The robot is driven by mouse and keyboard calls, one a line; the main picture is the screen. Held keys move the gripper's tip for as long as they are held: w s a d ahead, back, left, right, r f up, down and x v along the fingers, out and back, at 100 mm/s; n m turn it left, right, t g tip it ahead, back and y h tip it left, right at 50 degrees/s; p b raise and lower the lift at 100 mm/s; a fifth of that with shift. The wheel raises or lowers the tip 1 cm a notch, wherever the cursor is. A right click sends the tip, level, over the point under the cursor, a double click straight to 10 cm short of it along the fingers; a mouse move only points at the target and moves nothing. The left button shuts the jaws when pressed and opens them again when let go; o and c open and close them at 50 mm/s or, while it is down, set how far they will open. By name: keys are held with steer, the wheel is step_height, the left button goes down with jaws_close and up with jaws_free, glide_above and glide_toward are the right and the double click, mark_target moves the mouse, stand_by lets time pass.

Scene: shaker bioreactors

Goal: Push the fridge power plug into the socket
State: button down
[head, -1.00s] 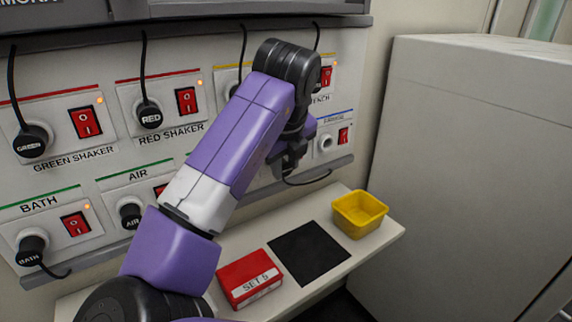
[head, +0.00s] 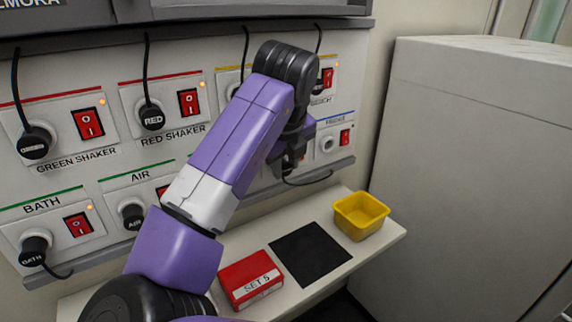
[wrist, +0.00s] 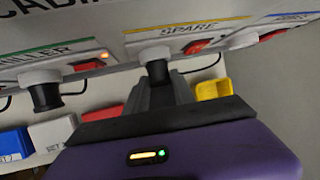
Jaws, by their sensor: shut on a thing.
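My gripper (wrist: 160,92) is shut on a dark plug (wrist: 157,70), seen in the wrist view in front of the white socket labelled SPARE (wrist: 155,53). The plug's face meets or nearly meets that socket; I cannot tell how deep it sits. In the head view my gripper (head: 291,158) is at the panel's lower right, and the arm hides the plug. A dark cord (head: 312,181) loops out below it to the right. The blue-striped socket (head: 328,145), probably the fridge one, is empty, just right of my gripper. It also shows in the wrist view (wrist: 243,40).
A shelf below the panel holds a yellow bin (head: 360,214), a black mat (head: 310,254) and a red SET 5 box (head: 250,280). A large pale cabinet (head: 470,170) stands at right. Other plugs, such as the chiller one (wrist: 45,96), sit in neighbouring sockets.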

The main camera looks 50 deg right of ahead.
steer(key=shift+w, duration=0.1)
steer(key=c, duration=1)
jaws_free()
steer(key=v, duration=0.7)
steer(key=shift+r+p, duration=0.35)
steer(key=shift+p, duration=0.05)
steer(key=shift+a, duration=0.15)
